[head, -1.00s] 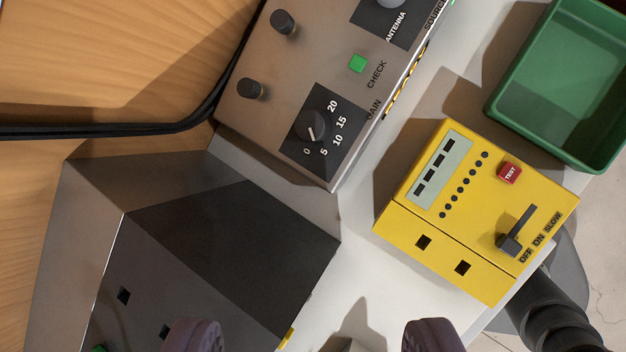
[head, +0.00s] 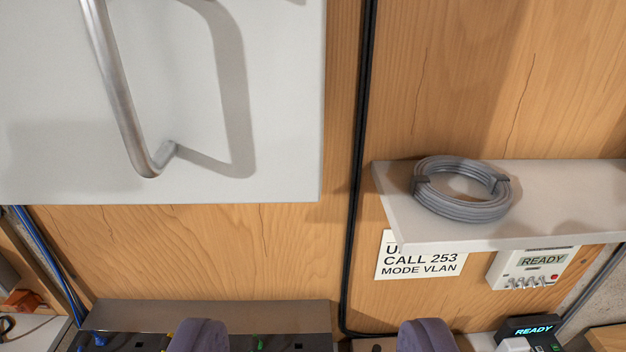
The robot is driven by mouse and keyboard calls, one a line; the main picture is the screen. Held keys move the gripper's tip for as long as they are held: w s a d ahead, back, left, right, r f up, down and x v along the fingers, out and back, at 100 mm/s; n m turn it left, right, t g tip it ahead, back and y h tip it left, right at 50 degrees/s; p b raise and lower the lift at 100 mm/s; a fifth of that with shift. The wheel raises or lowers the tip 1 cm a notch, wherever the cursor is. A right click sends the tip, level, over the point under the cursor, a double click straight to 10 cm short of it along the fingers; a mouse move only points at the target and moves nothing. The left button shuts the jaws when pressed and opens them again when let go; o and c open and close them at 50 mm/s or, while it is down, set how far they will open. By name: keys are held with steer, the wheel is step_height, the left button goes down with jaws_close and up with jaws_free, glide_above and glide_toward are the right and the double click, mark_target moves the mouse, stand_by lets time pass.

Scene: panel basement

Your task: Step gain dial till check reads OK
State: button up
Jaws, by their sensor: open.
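The gain dial and the check indicator are out of view now. My gripper (head: 312,338) shows at the bottom edge as two purple-grey fingers, wide apart, with nothing held between them. Behind and between the fingers is the top of a dark grey metal unit (head: 235,315), cut off by the lower edge. A small grey-brown surface shows just left of the right finger, too little of it to tell what it is.
A white cabinet door (head: 240,100) with a metal handle (head: 125,90) fills the upper left. A white shelf (head: 560,190) carries a grey cable coil (head: 462,190). Below hang a paper note (head: 420,262) and a white meter (head: 535,265) reading READY. A dark box (head: 530,335) also reads READY.

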jaws_close()
stand_by(1.5)
